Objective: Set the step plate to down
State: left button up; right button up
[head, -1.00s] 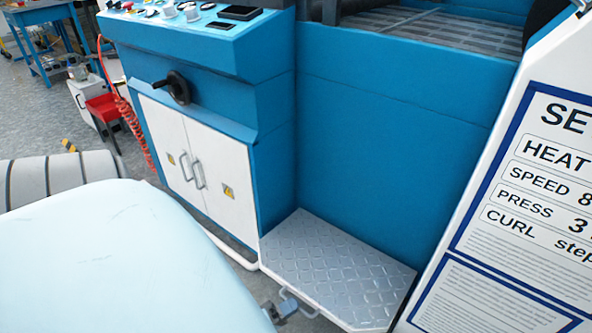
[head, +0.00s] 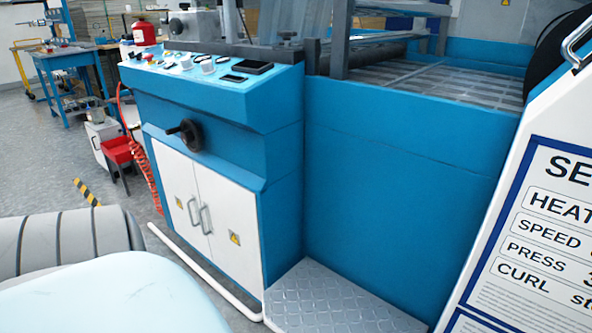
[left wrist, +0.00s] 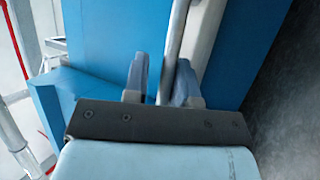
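The step plate (head: 340,302) is a grey metal plate with a raised tread pattern. It lies about flat at the foot of the blue machine, at the bottom of the head view, where its near edge is cut off. My left gripper (left wrist: 162,82) shows in the left wrist view with its two fingers apart. A pale grey bar or edge (left wrist: 175,42) runs between the fingers, with a gap beside the left finger. I cannot tell whether it belongs to the step plate. My left gripper is outside the head view. My right gripper is in neither view.
The blue machine has a control panel (head: 210,68), a black handwheel (head: 187,135) and white cabinet doors (head: 213,215). A white settings board (head: 535,235) stands at the right.

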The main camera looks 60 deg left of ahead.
pick_arm(q)
jog(key=shift+s+d, duration=0.1)
jog(key=v, duration=1.3)
jog(key=shift+s+f, duration=0.2)
jog(key=shift+s, duration=0.1)
